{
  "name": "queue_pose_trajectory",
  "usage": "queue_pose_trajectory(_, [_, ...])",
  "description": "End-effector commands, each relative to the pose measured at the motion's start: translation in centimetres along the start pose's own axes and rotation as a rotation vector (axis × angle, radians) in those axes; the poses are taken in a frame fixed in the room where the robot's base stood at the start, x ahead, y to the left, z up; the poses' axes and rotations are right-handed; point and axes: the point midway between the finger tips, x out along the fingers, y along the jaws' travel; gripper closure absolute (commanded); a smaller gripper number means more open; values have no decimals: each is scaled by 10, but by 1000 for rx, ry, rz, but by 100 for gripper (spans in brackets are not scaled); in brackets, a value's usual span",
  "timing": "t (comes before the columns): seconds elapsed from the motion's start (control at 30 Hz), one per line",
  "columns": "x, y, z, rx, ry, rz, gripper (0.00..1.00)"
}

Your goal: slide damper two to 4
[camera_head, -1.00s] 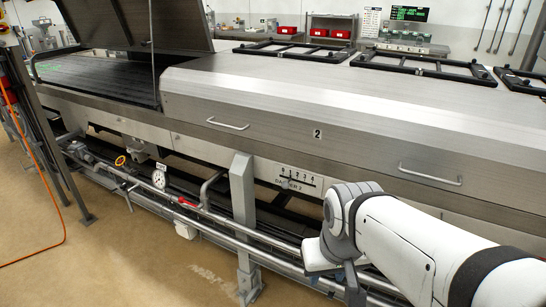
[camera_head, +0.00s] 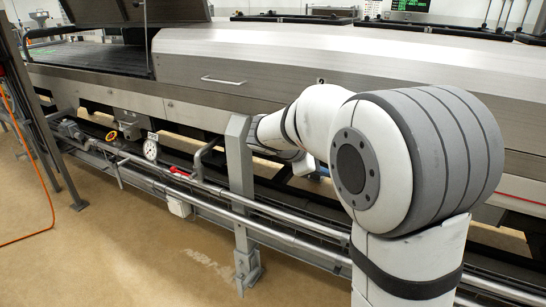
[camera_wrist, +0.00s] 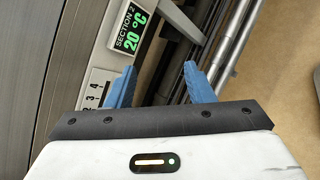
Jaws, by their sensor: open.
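The damper scale plate (camera_wrist: 97,88) shows in the wrist view as a pale strip with the numbers 2, 3 and 4 visible, just left of my left finger. The rest of the plate and the damper's lever are hidden or cannot be made out. My gripper (camera_wrist: 159,66) has two blue fingers spread apart, with nothing visible between them. The left finger overlaps the plate's edge in the picture; I cannot tell whether it touches. In the head view my arm hides the scale plate.
A "SECTION 2" display (camera_wrist: 131,33) reading 20 °C sits just beyond the fingers. Pipe rails (camera_head: 205,190) run along the machine's front, with a grey post (camera_head: 240,185), a gauge (camera_head: 151,149) and a red lever (camera_head: 179,171). The hood (camera_head: 240,70) stands above. Floor at left front is open.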

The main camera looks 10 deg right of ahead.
Motion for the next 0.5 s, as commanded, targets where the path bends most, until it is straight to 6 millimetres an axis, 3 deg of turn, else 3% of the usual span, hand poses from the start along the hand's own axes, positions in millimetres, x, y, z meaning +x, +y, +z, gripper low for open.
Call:
queue_pose_trajectory(0.03, [22, 8, -41, -108, -48, 78, 52])
queue_pose_trajectory(0.2, [38, 60, -120, -401, -227, 317, 52])
queue_pose_trajectory(0.33, [37, 84, -166, -539, -338, 443, 52])
queue_pose_trajectory(0.5, [33, 99, -192, -619, -414, 520, 52])
